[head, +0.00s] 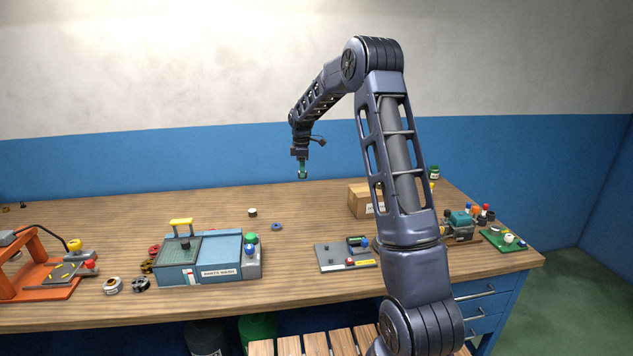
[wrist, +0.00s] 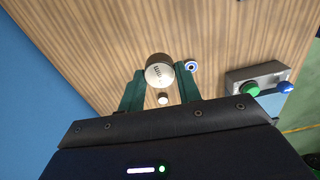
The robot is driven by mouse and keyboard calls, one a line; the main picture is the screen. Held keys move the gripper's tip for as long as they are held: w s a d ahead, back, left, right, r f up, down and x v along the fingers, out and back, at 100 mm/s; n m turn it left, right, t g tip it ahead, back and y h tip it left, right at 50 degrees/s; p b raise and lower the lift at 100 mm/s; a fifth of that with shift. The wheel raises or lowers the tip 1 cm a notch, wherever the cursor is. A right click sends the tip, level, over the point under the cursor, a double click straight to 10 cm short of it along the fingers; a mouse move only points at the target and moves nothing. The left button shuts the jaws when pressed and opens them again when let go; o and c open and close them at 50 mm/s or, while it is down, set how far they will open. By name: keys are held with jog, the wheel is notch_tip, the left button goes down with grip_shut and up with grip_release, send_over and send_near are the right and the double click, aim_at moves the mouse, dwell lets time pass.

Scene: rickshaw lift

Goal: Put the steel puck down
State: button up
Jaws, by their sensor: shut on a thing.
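The steel puck (wrist: 159,70) is a round silver piece with dark marks on its face, held between the tips of my gripper's two teal fingers in the wrist view. My gripper (head: 302,174) is shut on it and hangs high above the back middle of the wooden bench, pointing down. In the head view the puck is too small to make out between the fingers. Its far side is hidden.
A small pale round piece (head: 252,212) and a blue ring (head: 277,226) lie on the bench (head: 115,215). A parts-wash box (head: 205,260) stands front left, a grey button plate (head: 345,257) in the middle, a cardboard box (head: 362,200) right.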

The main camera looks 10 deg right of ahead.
jog(key=w+d+r, duration=0.1)
jog(key=d+r, duration=0.2)
jog(key=d, duration=0.5)
jog(key=w+d+r, duration=0.2)
jog(key=d+r, duration=0.2)
jog(key=d, duration=0.4)
notch_tip(320, 180, up, 4)
send_over(367, 189)
jog(key=shift+m, duration=0.4)
notch_tip(367, 189, down, 20)
jog(key=shift+w+a+r, duration=0.1)
jog(key=shift+r, duration=0.15)
jog(key=shift+f, duration=0.15)
jog(key=o, duration=1.1)
jog(key=shift+c, duration=0.2)
